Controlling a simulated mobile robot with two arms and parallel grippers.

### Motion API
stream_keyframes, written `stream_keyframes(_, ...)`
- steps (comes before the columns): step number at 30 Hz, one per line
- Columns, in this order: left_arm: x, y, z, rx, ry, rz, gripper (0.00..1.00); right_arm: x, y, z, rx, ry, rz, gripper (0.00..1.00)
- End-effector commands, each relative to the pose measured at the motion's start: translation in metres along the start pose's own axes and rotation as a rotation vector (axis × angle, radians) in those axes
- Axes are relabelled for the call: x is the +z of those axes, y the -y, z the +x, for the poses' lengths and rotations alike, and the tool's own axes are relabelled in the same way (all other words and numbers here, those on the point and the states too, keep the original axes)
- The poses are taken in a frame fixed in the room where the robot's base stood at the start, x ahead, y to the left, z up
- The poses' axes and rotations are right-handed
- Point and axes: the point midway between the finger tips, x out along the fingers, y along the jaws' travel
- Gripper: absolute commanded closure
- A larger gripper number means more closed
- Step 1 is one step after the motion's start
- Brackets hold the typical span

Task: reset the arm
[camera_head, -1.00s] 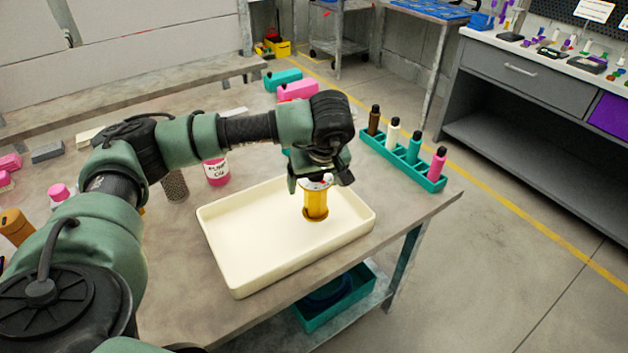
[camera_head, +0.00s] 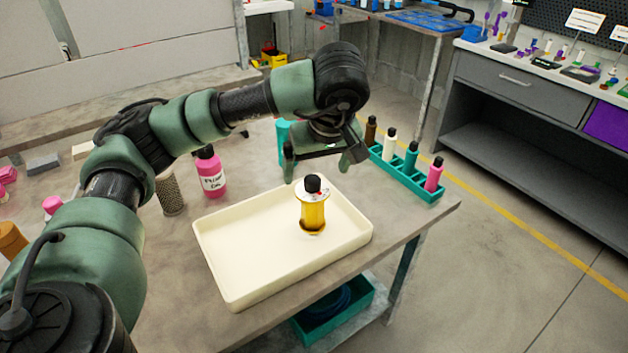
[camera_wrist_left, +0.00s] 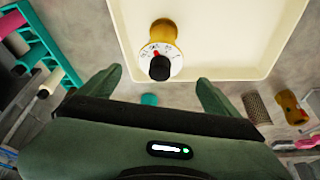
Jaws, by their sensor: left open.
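My left arm comes in from the left over the table, and its gripper (camera_head: 325,160) is open and empty. The gripper is above and behind a yellow pump (camera_head: 313,208) with a white dial collar and black knob. The pump stands upright in a cream tray (camera_head: 222,268), apart from the fingers. In the left wrist view the two green fingers (camera_wrist_left: 148,90) are spread, with the pump (camera_wrist_left: 163,40) and the tray (camera_wrist_left: 278,62) beyond them. My right gripper is not in view.
A teal rack (camera_head: 421,187) with several small bottles stands right of the tray. A pink bottle (camera_head: 211,176) and a perforated cylinder (camera_head: 171,192) stand left behind the tray. A grey workbench (camera_head: 520,90) is at the right, across open floor.

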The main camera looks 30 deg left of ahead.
Motion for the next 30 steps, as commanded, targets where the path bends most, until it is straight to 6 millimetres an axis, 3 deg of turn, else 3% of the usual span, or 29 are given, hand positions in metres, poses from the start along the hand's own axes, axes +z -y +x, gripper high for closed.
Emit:
stream_keyframes(6,0.000,0.000,-0.015,0.000,0.000,0.000,0.08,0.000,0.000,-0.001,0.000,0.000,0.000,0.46)
stream_keyframes(22,-0.001,0.000,-0.017,-0.001,0.000,0.000,0.08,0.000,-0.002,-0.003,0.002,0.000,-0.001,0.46)
stream_keyframes(30,-0.018,0.000,-0.059,-0.001,0.000,0.000,0.08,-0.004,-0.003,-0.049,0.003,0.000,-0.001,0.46)
